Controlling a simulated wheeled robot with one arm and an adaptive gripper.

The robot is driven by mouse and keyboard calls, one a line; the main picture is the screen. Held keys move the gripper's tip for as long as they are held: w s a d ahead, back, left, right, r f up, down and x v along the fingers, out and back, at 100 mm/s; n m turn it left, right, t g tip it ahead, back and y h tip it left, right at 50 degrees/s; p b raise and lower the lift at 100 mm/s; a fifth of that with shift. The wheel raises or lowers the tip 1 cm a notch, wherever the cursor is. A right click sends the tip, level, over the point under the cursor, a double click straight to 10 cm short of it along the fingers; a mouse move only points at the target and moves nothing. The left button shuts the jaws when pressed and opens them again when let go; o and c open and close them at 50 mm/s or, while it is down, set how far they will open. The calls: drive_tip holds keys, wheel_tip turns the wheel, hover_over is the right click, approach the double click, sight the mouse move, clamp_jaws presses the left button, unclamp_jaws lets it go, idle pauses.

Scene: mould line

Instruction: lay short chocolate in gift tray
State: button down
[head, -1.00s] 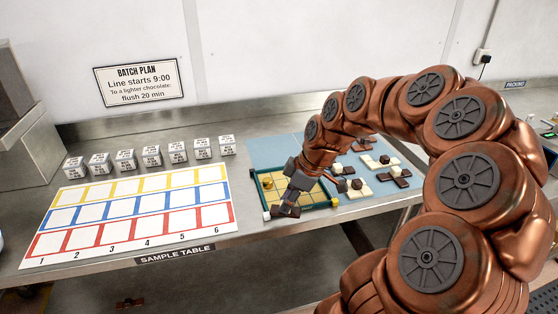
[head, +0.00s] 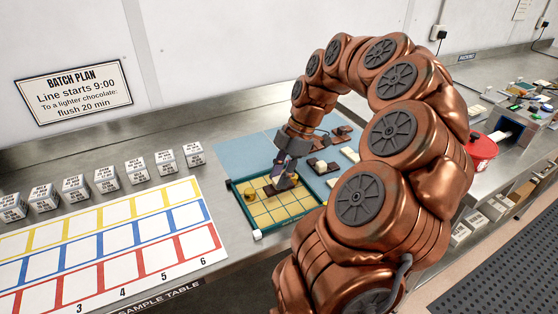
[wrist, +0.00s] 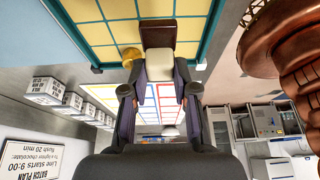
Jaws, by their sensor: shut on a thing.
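The gift tray (head: 240,210) has a green rim and a yellow grid floor and lies on a blue mat on the steel table. My gripper (head: 284,180) is over the back part of the tray, pointing down. In the wrist view my gripper (wrist: 158,82) is shut on a chocolate (wrist: 157,36) with a dark brown part and a cream part. The tray (wrist: 205,45) shows behind it. Whether the chocolate touches the tray floor I cannot tell. A small gold round thing (head: 250,190) sits in the tray's left side.
Other brown and cream chocolates (head: 350,154) lie on the blue mat (head: 235,157) behind and right of the tray. A colour-grid sheet (head: 120,240) and a row of labelled cubes (head: 105,180) lie at left. A red round thing (head: 481,148) stands at right.

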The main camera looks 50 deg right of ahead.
drive_tip(key=w+d+p, duration=0.1)
drive_tip(key=w+d, duration=0.1)
drive_tip(key=w+d+p, duration=0.1)
drive_tip(key=w+d, duration=0.1)
drive_tip(key=w+d+f+p, duration=0.1)
drive_tip(key=w+d, duration=0.1)
drive_tip(key=d, duration=0.1)
drive_tip(key=shift+w+d, duration=0.1)
drive_tip(key=shift+w, duration=0.25)
drive_tip(key=shift+w, duration=0.1)
drive_tip(key=shift+w+d, duration=0.1)
drive_tip(key=shift+d, duration=0.1)
drive_tip(key=shift+f+p, duration=0.9)
drive_tip(key=shift+f, duration=0.85)
drive_tip(key=shift+f, duration=0.15)
drive_tip(key=c, duration=1.2)
unclamp_jaws()
